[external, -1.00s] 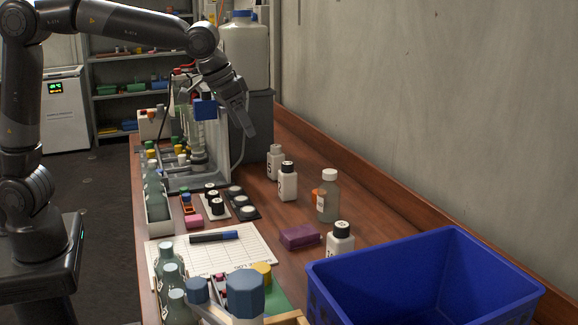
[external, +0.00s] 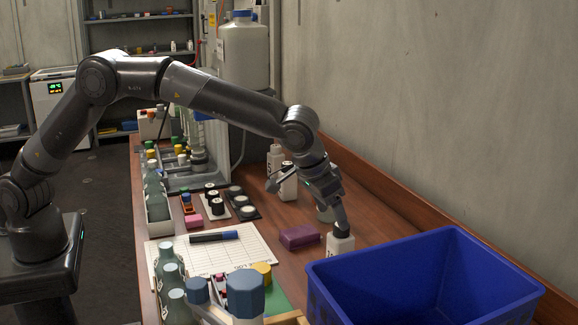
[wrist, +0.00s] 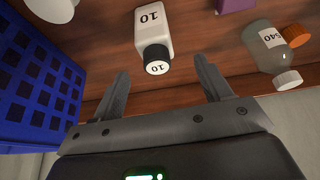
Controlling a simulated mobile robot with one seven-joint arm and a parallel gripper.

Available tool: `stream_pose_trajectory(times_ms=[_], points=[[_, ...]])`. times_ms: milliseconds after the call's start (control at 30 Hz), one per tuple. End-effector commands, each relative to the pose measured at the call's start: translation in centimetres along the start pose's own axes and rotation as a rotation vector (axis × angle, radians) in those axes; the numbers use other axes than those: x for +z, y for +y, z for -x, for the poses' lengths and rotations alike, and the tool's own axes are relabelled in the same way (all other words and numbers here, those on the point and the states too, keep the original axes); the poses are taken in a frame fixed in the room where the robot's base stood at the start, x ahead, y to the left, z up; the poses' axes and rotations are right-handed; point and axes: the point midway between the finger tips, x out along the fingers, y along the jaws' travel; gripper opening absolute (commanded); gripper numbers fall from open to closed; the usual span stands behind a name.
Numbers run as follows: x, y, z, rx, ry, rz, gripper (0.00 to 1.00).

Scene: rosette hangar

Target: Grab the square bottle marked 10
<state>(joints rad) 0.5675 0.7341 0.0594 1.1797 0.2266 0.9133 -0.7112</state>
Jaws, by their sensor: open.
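The square bottle marked 10 is white with a black cap. In the wrist view the bottle (wrist: 152,30) stands ahead of my gripper (wrist: 163,72), its number showing on both the label and the cap. The cap lies between the two spread fingertips in that picture, with space on either side. In the external view the bottle (external: 341,246) stands on the bench, and my gripper (external: 338,228) points down over it, hiding most of its cap. My gripper is open and empty. Whether a finger touches the bottle cannot be told.
A blue crate (external: 420,285) stands close on the right; it also shows in the wrist view (wrist: 30,100). A purple block (external: 299,237) lies left of the bottle. A grey-green bottle (wrist: 270,45) and an orange cap (wrist: 299,35) are nearby. White bottles (external: 288,186) stand farther back.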

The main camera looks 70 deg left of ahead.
Motion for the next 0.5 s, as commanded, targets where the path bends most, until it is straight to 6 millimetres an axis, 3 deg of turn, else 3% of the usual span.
stream_pose_trajectory(times_ms=[200, 500], points=[[0.0, -0.1, -3.5, -0.001, -0.001, 0.0, 0.71], [0.6, 0.4, -6.2, -0.001, -0.002, 0.0, 0.71]])
